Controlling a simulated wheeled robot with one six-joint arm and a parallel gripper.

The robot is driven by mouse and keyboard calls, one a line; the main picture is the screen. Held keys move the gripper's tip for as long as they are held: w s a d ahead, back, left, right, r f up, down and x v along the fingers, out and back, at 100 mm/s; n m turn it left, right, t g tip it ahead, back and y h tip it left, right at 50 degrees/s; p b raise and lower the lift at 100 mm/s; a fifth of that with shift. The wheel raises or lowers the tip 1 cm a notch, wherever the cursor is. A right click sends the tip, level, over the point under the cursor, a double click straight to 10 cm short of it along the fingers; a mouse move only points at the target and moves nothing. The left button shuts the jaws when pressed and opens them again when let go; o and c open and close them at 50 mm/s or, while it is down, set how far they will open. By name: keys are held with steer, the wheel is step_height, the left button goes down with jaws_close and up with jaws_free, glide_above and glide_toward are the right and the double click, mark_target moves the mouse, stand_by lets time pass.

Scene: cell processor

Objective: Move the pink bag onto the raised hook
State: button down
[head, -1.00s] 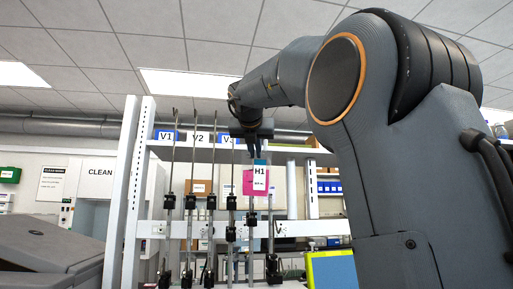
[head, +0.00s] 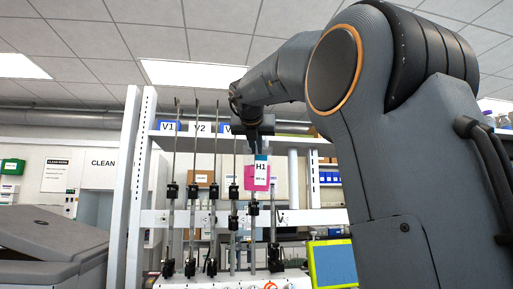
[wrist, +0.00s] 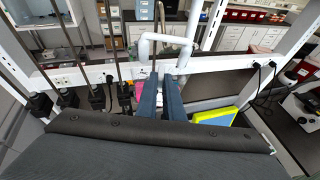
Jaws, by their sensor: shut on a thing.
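The pink bag (head: 249,183) hangs upright below my gripper (head: 261,152) in the head view, with a white H1 label and a blue top edge. My gripper is shut on its top. In the wrist view the two dark fingers of my gripper (wrist: 162,92) are close together, and only a sliver of the pink bag (wrist: 138,87) shows beside them. Several thin upright rods (head: 196,135) with black clamps stand to the left of the bag. I cannot tell which rod end is the raised hook.
A white rack frame (head: 131,190) and a shelf with V labels (head: 199,128) stand close behind the bag. A yellow-edged screen (head: 332,264) is at the lower right; it also shows in the wrist view (wrist: 215,116). A grey machine (head: 50,245) is at the left.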

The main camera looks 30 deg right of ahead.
steer(key=shift+f, duration=0.15)
steer(key=c, duration=1.3)
jaws_free()
steer(key=shift+c, duration=0.2)
steer(key=v, duration=0.7)
stand_by(0.5)
